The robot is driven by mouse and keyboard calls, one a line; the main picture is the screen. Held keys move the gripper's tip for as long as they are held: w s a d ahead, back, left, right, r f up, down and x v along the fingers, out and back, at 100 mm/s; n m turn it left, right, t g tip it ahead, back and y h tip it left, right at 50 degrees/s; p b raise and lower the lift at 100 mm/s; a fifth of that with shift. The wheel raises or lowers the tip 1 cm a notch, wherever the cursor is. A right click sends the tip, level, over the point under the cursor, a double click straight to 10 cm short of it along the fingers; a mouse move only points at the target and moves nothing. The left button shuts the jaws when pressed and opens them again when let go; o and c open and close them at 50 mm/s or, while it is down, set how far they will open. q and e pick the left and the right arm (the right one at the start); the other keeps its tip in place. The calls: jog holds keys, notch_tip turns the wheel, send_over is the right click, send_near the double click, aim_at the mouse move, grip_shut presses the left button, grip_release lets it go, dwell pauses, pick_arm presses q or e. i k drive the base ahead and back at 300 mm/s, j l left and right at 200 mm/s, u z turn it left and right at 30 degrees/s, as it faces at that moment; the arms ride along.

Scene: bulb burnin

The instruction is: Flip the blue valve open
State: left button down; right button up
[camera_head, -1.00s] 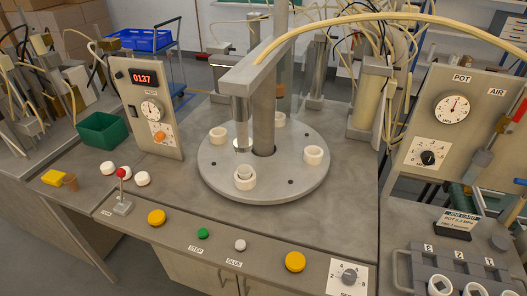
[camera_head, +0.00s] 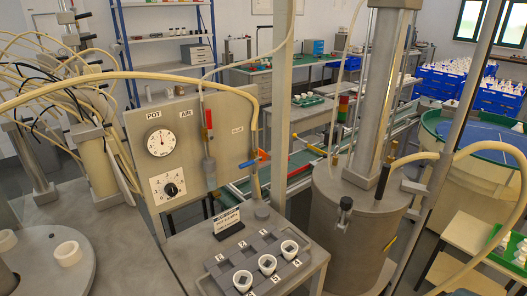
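The blue valve (camera_head: 252,161) is in the middle of the head view, at the right edge of the grey POT/AIR panel (camera_head: 225,135). Its blue lever sticks out to the left, nearly level and slightly tilted, across the line of the cream hose (camera_head: 254,120) that comes down to it. The lower end of the valve meets a fitting above the grey bench. Neither of my grippers shows in this view.
A tray with white cups (camera_head: 267,264) and a small sign (camera_head: 228,222) stand on the bench below the panel. A red-handled part (camera_head: 209,125) hangs on the panel. A large grey tank (camera_head: 350,230) stands to the right.

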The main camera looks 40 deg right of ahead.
aim_at(243, 166)
jog(key=z, duration=0.7)
jog(key=i+l+z, duration=0.2)
jog(key=i+l, duration=0.05)
jog(key=l, duration=0.05)
